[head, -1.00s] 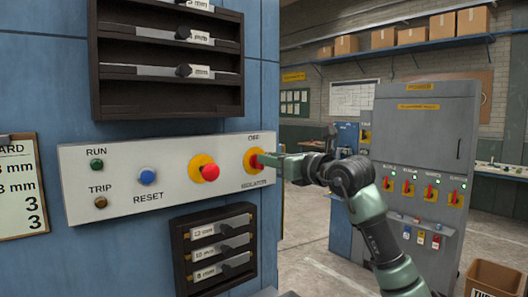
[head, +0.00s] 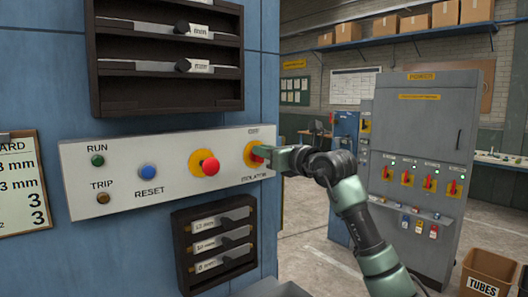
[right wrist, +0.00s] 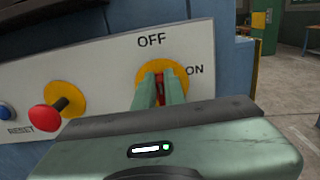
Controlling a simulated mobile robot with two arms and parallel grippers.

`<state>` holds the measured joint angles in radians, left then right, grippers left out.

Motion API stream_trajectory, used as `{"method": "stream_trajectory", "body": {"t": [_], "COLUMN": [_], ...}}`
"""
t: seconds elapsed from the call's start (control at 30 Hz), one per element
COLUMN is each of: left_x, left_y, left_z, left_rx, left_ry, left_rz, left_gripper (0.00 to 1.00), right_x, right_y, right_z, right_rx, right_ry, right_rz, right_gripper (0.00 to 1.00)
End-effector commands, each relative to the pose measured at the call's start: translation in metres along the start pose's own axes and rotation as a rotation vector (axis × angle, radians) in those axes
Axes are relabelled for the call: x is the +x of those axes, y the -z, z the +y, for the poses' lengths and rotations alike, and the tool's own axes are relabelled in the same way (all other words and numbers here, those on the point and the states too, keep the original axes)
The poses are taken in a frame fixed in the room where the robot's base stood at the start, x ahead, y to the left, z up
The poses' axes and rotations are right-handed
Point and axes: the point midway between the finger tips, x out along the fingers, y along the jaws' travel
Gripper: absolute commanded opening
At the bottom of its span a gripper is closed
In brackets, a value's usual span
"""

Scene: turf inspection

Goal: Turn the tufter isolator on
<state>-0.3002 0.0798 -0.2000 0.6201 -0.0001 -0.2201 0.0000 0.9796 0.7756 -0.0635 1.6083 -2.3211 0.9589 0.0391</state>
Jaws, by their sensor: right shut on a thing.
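The isolator is a red handle on a yellow round plate (head: 253,153) at the right end of the pale control panel (head: 110,175). In the right wrist view the yellow plate (right wrist: 143,77) has OFF printed above it and ON at its right. My right gripper (right wrist: 161,90) is shut on the red handle (right wrist: 160,88), with a finger on each side. The fingers hide much of the handle, so its exact angle is hard to tell. In the head view the right gripper (head: 268,155) reaches the plate from the right. My left gripper is not in view.
Left of the isolator are a red mushroom button (head: 210,167), a blue RESET button (head: 148,171), and RUN (head: 97,160) and TRIP (head: 103,198) lamps. Racks sit above (head: 165,100) and below (head: 180,250) the panel. A grey power cabinet (head: 440,130) stands behind my right arm.

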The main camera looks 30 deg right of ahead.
Motion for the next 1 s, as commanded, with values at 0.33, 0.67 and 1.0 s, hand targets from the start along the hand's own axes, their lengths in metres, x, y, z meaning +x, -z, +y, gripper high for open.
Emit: {"method": "stream_trajectory", "body": {"t": [0.33,0.67,1.0], "left_x": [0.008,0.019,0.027], "left_y": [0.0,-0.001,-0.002], "left_z": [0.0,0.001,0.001], "left_rx": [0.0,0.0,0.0], "left_ry": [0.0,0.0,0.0], "left_rz": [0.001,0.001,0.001], "left_gripper": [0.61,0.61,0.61], "right_x": [0.0,0.0,0.0], "right_y": [0.002,0.003,0.006], "right_z": [-0.003,-0.008,-0.012], "right_rx": [0.148,0.446,0.769], "right_ry": [-0.001,0.0,0.0], "right_rz": [0.0,-0.001,0.001], "right_gripper": [0.0,0.0,0.0]}}
